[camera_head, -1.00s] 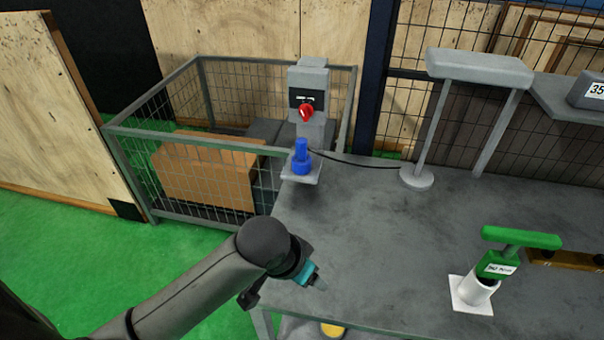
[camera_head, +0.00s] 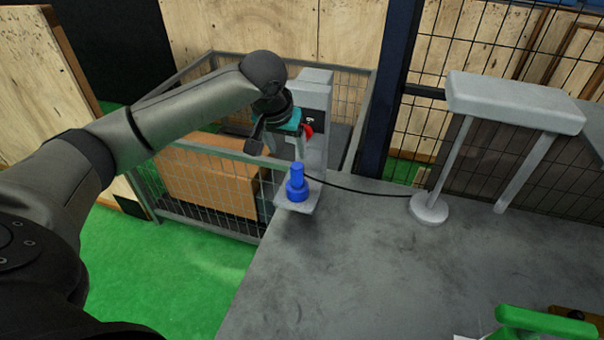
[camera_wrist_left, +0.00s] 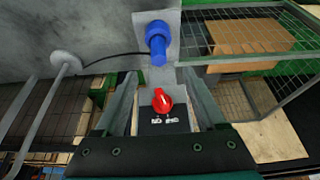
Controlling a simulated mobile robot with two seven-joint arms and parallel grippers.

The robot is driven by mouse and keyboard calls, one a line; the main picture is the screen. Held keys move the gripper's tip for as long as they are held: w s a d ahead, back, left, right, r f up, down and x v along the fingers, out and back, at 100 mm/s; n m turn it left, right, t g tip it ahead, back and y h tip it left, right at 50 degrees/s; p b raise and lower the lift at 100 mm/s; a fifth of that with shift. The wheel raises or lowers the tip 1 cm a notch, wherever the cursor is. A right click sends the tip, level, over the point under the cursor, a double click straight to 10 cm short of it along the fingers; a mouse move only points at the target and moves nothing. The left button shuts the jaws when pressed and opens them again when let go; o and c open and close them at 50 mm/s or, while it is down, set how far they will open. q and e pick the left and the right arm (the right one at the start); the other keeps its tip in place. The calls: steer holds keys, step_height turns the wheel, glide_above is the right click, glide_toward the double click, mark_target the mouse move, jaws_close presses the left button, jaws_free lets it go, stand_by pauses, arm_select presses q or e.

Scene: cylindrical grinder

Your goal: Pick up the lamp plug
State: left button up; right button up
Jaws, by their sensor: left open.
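The lamp plug (camera_head: 297,184) is blue and stands upright on a small grey plate (camera_head: 308,205) at the bench's far left corner. A black cable (camera_head: 365,192) runs from it to the lamp's round foot. In the left wrist view the plug (camera_wrist_left: 157,42) lies beyond the fingertips. My left gripper (camera_head: 297,150) is open and empty, pointing down just above and behind the plug, in front of the grey switch box (camera_head: 315,118). The box's red knob (camera_head: 307,131) is partly hidden by the gripper; it shows between the fingers in the wrist view (camera_wrist_left: 162,101). My right gripper is out of view.
The grey lamp (camera_head: 515,102) stands at right on its round foot (camera_head: 428,208). A mesh cage (camera_head: 215,190) with a brown box (camera_head: 207,178) adjoins the bench's left. A green handle (camera_head: 545,322) is at the lower right. The bench middle (camera_head: 340,270) is clear.

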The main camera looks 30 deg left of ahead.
mark_target(295, 170)
arm_select(q)
steer(key=x, duration=0.7)
steer(key=shift+d+f, duration=0.1)
steer(key=shift+f, duration=0.3)
steer(key=shift+w+f+b, duration=0.2)
steer(key=shift+f+b, duration=0.1)
steer(key=shift+f, duration=0.05)
steer(key=shift+w+f, duration=0.1)
steer(key=shift+f, duration=0.15)
steer(key=shift+d+x, duration=0.1)
steer(key=shift+x, duration=1.05)
steer(key=shift+d+x, duration=0.15)
steer(key=shift+x, duration=1)
steer(key=shift+a, duration=0.2)
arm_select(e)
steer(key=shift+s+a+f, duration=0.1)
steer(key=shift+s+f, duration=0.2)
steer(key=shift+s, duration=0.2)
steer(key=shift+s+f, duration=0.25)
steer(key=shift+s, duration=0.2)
arm_select(q)
steer(key=shift+c, duration=0.6)
jaws_close()
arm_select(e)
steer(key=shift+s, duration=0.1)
